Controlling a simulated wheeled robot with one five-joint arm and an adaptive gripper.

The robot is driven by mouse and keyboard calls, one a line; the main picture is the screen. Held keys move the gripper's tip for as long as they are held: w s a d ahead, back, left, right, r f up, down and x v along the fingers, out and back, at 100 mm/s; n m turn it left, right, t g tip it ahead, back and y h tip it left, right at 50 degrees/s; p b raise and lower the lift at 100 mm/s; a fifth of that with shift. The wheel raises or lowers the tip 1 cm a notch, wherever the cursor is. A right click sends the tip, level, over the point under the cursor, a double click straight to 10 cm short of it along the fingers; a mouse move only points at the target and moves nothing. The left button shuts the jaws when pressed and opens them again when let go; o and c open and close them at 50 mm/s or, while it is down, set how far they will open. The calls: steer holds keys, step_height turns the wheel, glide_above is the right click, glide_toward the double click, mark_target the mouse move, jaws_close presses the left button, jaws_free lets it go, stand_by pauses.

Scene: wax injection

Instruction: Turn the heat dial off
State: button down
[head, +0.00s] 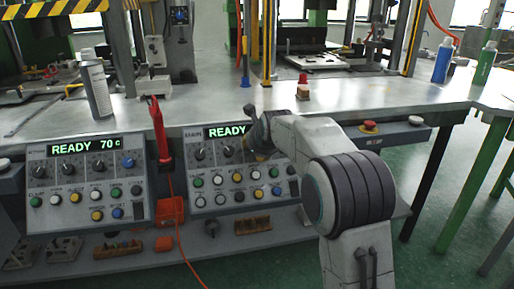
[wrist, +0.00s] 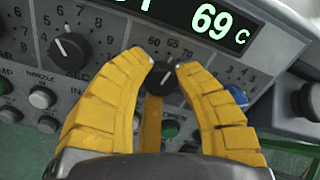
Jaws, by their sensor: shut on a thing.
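The heat dial (wrist: 163,80) is a black knob with a pale pointer line, with 60, 65 and 70 printed around it, on a grey control panel (wrist: 105,70). The display (wrist: 215,25) above it reads 69 C in green. My gripper (wrist: 166,68) has yellow fingers, one on each side of the dial, and is shut on it. In the head view my gripper (head: 260,145) is at the right-hand panel (head: 205,208), whose display (head: 228,131) shows READY. There my arm hides the dial and the temperature figures.
Another black knob (wrist: 68,47) and several buttons sit beside my gripper. A second panel (head: 88,181) on the left reads READY 70 C. A red tool (head: 160,130) with an orange cable hangs between the panels. A spray can (head: 96,90) stands on the bench.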

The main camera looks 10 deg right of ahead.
steer(key=shift+r+p, duration=0.15)
steer(key=shift+p, duration=0.2)
steer(key=shift+a+r+n+p, duration=0.1)
steer(key=shift+r+n+p, duration=0.05)
steer(key=shift+n+p, duration=0.9)
steer(key=n+p, duration=0.2)
steer(key=n, duration=0.2)
steer(key=shift+n, duration=0.25)
steer(key=n+p, duration=0.1)
steer(key=n, duration=0.2)
steer(key=shift+n, duration=0.4)
steer(key=n, duration=0.4)
steer(key=shift+a+f, duration=0.1)
steer(key=shift+f, duration=0.1)
steer(key=n, duration=0.6)
steer(key=shift+f+n, duration=0.1)
steer(key=shift+n, duration=0.3)
steer(key=n, duration=0.4)
steer(key=shift+f+n+p, duration=0.1)
steer(key=shift+n+p, duration=0.2)
steer(key=shift+n, duration=0.1)
